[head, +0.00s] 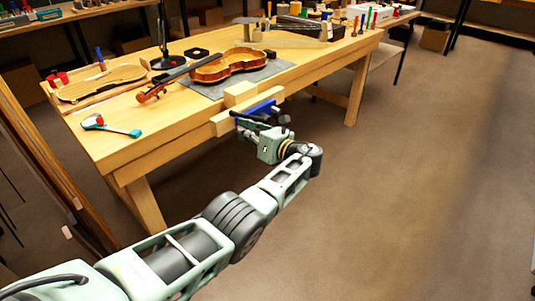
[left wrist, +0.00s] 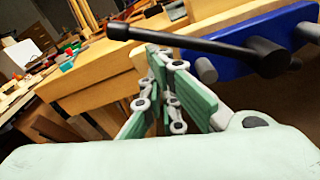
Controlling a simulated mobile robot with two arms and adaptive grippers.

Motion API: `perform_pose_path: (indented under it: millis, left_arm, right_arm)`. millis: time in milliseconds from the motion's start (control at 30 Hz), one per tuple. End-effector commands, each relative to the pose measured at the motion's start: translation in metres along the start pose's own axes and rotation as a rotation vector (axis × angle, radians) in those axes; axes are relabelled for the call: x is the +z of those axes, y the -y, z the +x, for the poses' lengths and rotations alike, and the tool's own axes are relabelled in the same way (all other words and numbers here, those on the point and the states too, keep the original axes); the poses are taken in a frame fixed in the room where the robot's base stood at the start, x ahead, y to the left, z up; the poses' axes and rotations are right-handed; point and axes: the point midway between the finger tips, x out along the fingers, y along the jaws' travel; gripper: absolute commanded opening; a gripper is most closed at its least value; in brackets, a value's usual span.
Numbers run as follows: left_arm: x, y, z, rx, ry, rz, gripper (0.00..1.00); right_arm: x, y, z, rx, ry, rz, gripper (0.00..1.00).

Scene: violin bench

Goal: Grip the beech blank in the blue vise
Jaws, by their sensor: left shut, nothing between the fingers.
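The blue vise (head: 257,108) is mounted on the front edge of the workbench, with pale wooden jaw faces. The beech blank (head: 240,92) appears as a pale block standing up at the vise jaws; I cannot tell how tightly it sits there. In the left wrist view the vise body (left wrist: 235,55) is at the upper right, with its black handle bar (left wrist: 195,42) slanting across in front. My left gripper (head: 243,131) is low in front of the vise, beside the handle. Its green fingers (left wrist: 158,62) are together and empty, with tips close to the bar.
A violin (head: 228,66) lies on a grey mat behind the vise. A violin plate (head: 100,83), a lamp base and a teal-handled tool (head: 122,130) are on the left of the workbench (head: 110,150). The floor right of the bench is clear.

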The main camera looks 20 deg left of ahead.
Motion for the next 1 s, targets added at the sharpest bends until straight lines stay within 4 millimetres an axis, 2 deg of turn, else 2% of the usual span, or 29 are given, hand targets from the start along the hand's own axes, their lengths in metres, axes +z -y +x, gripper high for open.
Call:
perform_pose_path:
  millis: [33,233,767,867,1000]
  left_arm:
    - [0.007,0.000,0.000,0.000,0.005,-0.004,0.00]
    - [0.010,0.000,0.000,0.000,0.005,-0.004,0.00]
    - [0.009,0.000,-0.002,0.000,0.004,-0.004,0.00]
    - [0.009,0.001,-0.010,-0.002,0.004,-0.006,0.00]
    - [0.008,0.001,-0.035,-0.004,0.002,-0.005,0.00]
  right_arm:
    - [0.004,0.001,0.002,-0.001,0.004,-0.001,0.72]
    - [0.012,0.001,0.010,-0.002,0.009,-0.002,0.72]
    - [0.013,0.002,0.012,-0.002,0.009,-0.002,0.72]
    - [0.013,0.002,0.012,-0.002,0.009,-0.002,0.72]
    - [0.013,0.001,0.012,-0.002,0.009,-0.002,0.72]
